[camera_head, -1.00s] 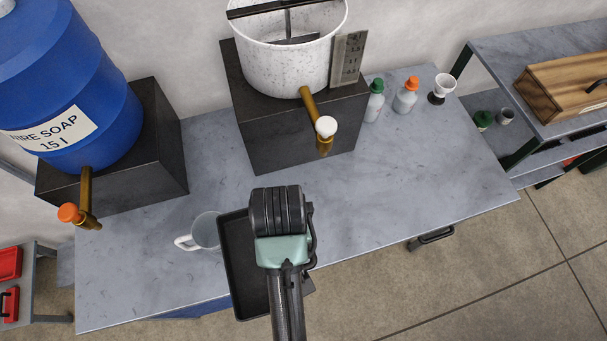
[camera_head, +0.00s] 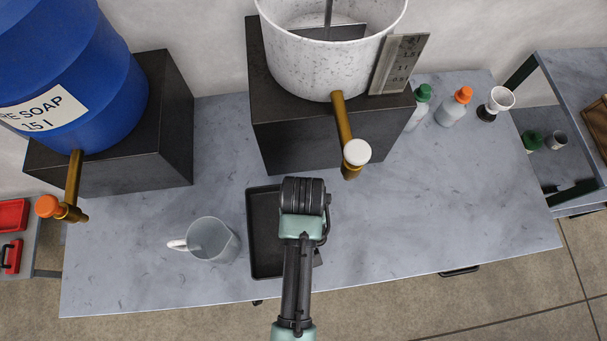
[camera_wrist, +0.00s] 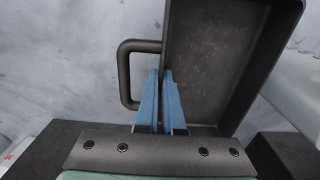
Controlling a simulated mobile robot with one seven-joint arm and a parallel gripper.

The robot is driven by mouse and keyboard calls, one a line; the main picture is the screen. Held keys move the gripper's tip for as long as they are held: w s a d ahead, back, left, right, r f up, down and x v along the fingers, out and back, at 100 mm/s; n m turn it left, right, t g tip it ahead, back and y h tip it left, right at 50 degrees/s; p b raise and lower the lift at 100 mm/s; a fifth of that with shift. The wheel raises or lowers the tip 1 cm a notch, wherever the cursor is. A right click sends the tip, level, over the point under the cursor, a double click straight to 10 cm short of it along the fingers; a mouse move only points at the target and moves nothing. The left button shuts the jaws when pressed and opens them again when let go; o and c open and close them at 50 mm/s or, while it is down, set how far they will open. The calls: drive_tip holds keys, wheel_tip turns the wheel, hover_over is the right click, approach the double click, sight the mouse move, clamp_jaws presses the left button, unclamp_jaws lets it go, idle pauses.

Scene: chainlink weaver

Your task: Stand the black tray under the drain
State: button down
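The black tray (camera_head: 265,235) is a shallow rectangle with raised walls, partly hidden by my arm. My gripper (camera_head: 303,195) is above its right side. In the wrist view, my two blue fingers (camera_wrist: 160,100) are close together at the wall of the tray (camera_wrist: 215,70), beside its looped handle (camera_wrist: 123,75). They look shut on it. The drain is a brass tap (camera_head: 343,120) with a white knob on the white speckled tub (camera_head: 325,65). The tray is in front and left of the tap outlet. I cannot tell whether the tray touches the table.
A clear mug (camera_head: 213,240) stands just left of the tray. A black block (camera_head: 300,125) bears the tub. A blue soap barrel (camera_head: 75,80) with an orange-knobbed tap stands at left. Bottles (camera_head: 455,107) stand at the back right. The marble table (camera_head: 440,210) is clear at right.

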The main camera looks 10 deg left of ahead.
drive_tip(key=shift+f, duration=1.4)
drive_tip(key=shift+f, duration=0.15)
drive_tip(key=c, duration=1)
unclamp_jaws()
drive_tip(key=shift+c, duration=0.2)
